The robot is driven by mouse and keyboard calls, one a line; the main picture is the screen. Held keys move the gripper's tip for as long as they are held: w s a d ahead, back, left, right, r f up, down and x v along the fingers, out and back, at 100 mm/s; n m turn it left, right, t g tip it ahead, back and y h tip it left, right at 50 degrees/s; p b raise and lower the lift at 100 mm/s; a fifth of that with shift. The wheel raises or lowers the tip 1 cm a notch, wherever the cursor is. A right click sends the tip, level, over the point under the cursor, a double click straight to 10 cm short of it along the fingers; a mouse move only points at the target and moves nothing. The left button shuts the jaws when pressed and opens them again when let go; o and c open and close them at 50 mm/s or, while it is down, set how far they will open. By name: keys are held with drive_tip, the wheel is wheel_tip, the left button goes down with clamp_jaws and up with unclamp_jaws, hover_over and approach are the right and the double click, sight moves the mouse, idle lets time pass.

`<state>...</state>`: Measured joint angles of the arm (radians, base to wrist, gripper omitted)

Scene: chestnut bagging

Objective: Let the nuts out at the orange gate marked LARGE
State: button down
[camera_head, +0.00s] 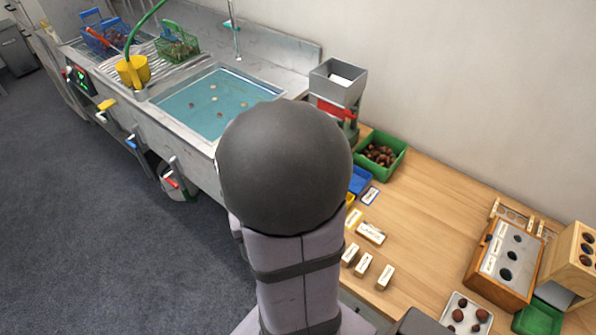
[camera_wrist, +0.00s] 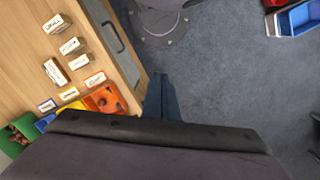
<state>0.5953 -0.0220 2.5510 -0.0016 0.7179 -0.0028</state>
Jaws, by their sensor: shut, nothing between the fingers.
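My gripper (camera_wrist: 163,84) shows in the wrist view as dark, shut fingers over the grey floor beside the table edge. Nothing is between them. In the head view my own arm hides it. I cannot make out an orange gate marked LARGE. Along the front of the steel sink (camera_head: 158,92) in the head view are a yellow handle (camera_head: 107,105), a blue handle (camera_head: 131,143) and a red-orange handle (camera_head: 170,182); their markings are unreadable. Several nuts (camera_head: 213,86) lie in the sink's water. An orange bin (camera_wrist: 104,99) sits at the table edge in the wrist view.
The wooden table (camera_head: 440,200) holds a green bin of nuts (camera_head: 381,156), small labelled blocks (camera_head: 363,265) and a wooden sorting box (camera_head: 503,262). A grey hopper (camera_head: 338,82) stands at the sink's right end. A blue crate (camera_wrist: 298,19) lies at the wrist view's upper right.

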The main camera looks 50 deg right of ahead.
drive_tip(key=s+d+r+h+p, duration=0.2)
drive_tip(key=s+d, duration=0.4)
drive_tip(key=d, duration=0.3)
drive_tip(key=s+d+r+m+g+h+p, duration=0.1)
drive_tip(key=s+d+p, duration=0.1)
drive_tip(key=s+d, duration=0.6)
drive_tip(key=s+d+r+h+p, duration=0.1)
drive_tip(key=s+d+r+h, duration=0.15)
drive_tip(key=d, duration=0.85)
drive_tip(key=w+d+r+n+t+h, duration=0.25)
drive_tip(key=w+d+n+t, duration=0.35)
drive_tip(key=w, duration=0.5)
drive_tip(key=w+a+r+n+t+y, duration=0.1)
drive_tip(key=w+a+r+t+y, duration=0.1)
drive_tip(key=w+a+t+y, duration=0.2)
drive_tip(key=w+a+y, duration=0.3)
drive_tip(key=w+a, duration=0.2)
drive_tip(key=a, duration=0.2)
drive_tip(key=shift+a+r+n+y, duration=0.15)
drive_tip(key=shift+a+n+y, duration=0.15)
drive_tip(key=shift+a+n, duration=0.1)
drive_tip(key=shift+w, duration=0.15)
